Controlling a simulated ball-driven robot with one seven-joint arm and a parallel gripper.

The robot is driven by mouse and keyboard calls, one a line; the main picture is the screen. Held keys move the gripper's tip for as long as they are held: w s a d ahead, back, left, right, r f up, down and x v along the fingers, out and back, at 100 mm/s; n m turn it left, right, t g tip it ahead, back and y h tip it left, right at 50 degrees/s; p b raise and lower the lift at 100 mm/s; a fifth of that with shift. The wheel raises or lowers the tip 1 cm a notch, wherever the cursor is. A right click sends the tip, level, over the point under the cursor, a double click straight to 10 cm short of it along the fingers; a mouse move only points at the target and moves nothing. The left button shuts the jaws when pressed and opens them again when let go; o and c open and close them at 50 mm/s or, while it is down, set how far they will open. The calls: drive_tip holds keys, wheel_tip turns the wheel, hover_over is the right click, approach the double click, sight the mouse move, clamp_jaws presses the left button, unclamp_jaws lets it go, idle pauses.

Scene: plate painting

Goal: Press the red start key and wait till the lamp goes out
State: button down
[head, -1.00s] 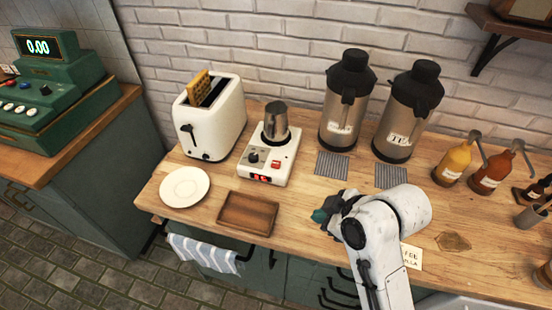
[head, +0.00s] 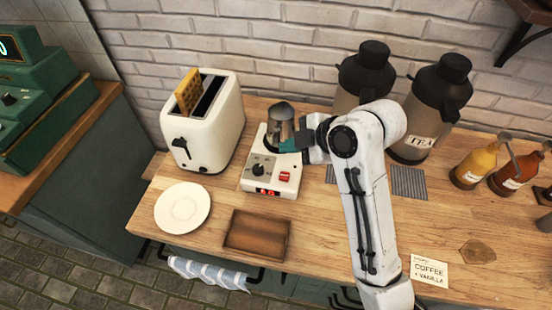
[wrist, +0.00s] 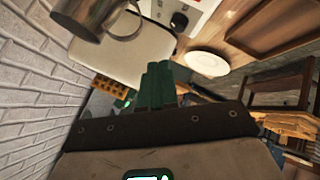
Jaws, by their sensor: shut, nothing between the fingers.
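The red start key (head: 285,176) is on the sloped front of a white machine (head: 256,180), beside a black knob (head: 258,170). A small red lit display (head: 267,192) glows on the machine's front edge; I cannot tell a separate lamp. A metal pitcher (head: 280,120) stands on the machine's top. My gripper (head: 288,146) is shut and empty, with green fingertips just above and behind the key, close to the pitcher. In the wrist view its fingers (wrist: 160,85) are together, and part of the machine (wrist: 180,12) shows at the top edge.
A white toaster (head: 208,125) with a waffle stands left of the machine. A white plate (head: 182,207) and a brown tray (head: 257,234) lie in front. Dark-topped dispensers (head: 436,95) stand behind my arm. The counter at front right holds a coffee note (head: 429,271).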

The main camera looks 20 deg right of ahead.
drive_tip(key=shift+w, duration=0.2)
drive_tip(key=shift+r, duration=0.1)
drive_tip(key=shift+f, duration=0.2)
drive_tip(key=b, duration=0.6)
hover_over(287, 178)
wheel_tip(287, 178, down, 6)
drive_tip(key=shift+f, duration=0.2)
drive_tip(key=shift+f+b, duration=0.35)
drive_tip(key=shift+f, duration=0.7)
idle(0.7)
drive_tip(key=shift+f, duration=0.4)
